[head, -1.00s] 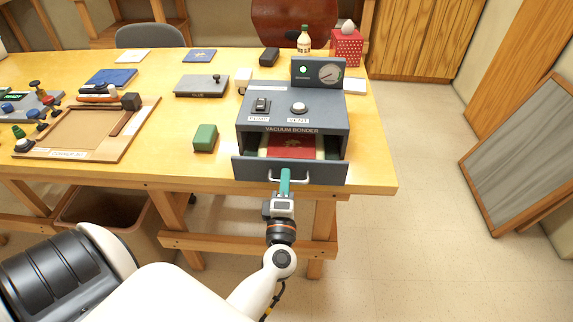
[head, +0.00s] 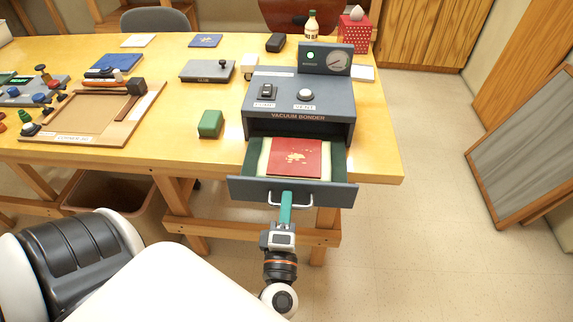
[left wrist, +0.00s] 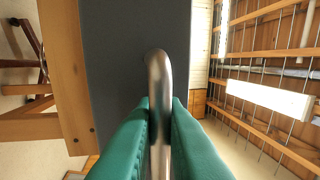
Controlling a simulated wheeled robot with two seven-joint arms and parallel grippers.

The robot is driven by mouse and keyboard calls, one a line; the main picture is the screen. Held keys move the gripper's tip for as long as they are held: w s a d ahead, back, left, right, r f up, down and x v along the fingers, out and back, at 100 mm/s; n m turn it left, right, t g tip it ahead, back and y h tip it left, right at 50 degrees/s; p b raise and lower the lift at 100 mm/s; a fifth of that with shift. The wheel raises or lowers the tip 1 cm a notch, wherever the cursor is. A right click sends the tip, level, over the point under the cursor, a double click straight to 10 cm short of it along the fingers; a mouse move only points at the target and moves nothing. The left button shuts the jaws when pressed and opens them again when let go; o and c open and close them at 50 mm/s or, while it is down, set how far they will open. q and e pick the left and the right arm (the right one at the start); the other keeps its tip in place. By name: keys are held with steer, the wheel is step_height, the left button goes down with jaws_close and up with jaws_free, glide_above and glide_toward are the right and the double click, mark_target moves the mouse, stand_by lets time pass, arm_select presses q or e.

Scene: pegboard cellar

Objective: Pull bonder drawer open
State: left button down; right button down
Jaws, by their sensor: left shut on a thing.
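The vacuum bonder (head: 300,104) is a dark grey box on the right part of the table. Its drawer (head: 327,192) stands well out from the body, past the table's front edge. Inside the drawer a red piece with a pale pattern (head: 297,157) lies on a lighter, greenish-cream layer. My left gripper (head: 286,207) is at the drawer front, with its teal fingers shut on the silver handle (head: 272,201). In the left wrist view the fingers (left wrist: 161,130) close on both sides of the metal handle (left wrist: 158,75), against the dark drawer front (left wrist: 115,60). My right gripper is not in view.
A green block (head: 210,124) sits left of the bonder, and a grey slab with a knob (head: 207,71) lies behind it. A wooden tray (head: 75,127) is farther left. A framed panel (head: 520,150) leans at the right. Floor in front of the drawer is open.

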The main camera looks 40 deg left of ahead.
arm_select(q)
steer(key=c, duration=1.6)
jaws_free()
steer(key=shift+o, duration=0.2)
steer(key=shift+s+f, duration=0.1)
steer(key=b+v, duration=0.3)
steer(key=v, duration=0.9)
